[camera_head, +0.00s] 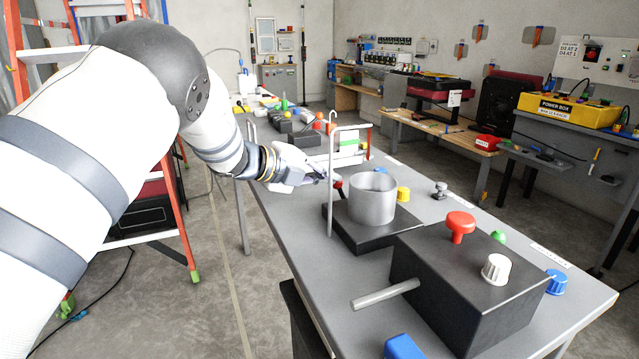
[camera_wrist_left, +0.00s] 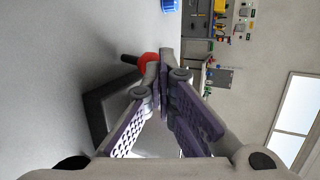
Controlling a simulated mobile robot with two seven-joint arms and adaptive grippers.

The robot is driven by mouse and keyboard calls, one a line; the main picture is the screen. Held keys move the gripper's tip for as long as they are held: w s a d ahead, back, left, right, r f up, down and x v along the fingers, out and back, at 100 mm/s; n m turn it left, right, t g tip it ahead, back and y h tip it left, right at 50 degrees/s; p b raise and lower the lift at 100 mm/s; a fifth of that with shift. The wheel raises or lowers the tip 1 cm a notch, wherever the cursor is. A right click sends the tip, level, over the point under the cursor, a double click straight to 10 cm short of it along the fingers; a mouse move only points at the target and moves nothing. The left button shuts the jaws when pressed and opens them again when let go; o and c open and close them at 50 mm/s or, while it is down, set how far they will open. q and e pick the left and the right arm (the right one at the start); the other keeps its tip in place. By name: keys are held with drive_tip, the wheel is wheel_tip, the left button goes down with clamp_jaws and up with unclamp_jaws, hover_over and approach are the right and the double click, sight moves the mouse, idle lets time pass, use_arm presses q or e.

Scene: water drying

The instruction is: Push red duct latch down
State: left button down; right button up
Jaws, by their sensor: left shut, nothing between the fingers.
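A grey open cylinder, the duct (camera_head: 371,200), stands upright on a black base (camera_head: 345,231) on the bench. A small red part with a dark lever, likely the red duct latch (camera_head: 338,184), shows beside the duct, partly hidden by my left gripper (camera_head: 326,178). In the left wrist view a red round part with a black stub (camera_wrist_left: 147,62) sits by a black block (camera_wrist_left: 112,100). My left gripper (camera_wrist_left: 164,66) is shut and empty, its tips very close to the red part; I cannot tell whether they touch. My right gripper is not in view.
A thin metal frame (camera_head: 331,200) stands by the duct. A black box (camera_head: 470,285) with a red mushroom knob (camera_head: 460,224), a white knob (camera_head: 496,268) and a side rod is nearer. Yellow and blue knobs are around. An orange ladder (camera_head: 180,215) stands left.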

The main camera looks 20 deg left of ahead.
use_arm(q)
drive_tip(key=shift+w+d+r+g+y, duration=0.3)
drive_tip(key=shift+d+r+g+y, duration=0.1)
drive_tip(key=shift+d+g, duration=0.1)
drive_tip(key=shift+w+d+r+g+y, duration=0.1)
drive_tip(key=shift+w+d+g+y, duration=0.15)
drive_tip(key=shift+g+y, duration=0.15)
drive_tip(key=shift+w+d+g+y, duration=0.25)
drive_tip(key=shift+w+g+y, duration=0.05)
drive_tip(key=shift+w+g, duration=0.2)
drive_tip(key=shift+w+d+r+b, duration=0.2)
drive_tip(key=shift+w+d+b, duration=0.1)
drive_tip(key=shift+w+d, duration=1)
drive_tip(key=shift+w, duration=0.15)
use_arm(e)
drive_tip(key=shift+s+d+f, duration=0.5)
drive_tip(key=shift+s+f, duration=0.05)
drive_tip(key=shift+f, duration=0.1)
use_arm(q)
drive_tip(key=shift+r, duration=0.1)
drive_tip(key=shift+r, duration=0.75)
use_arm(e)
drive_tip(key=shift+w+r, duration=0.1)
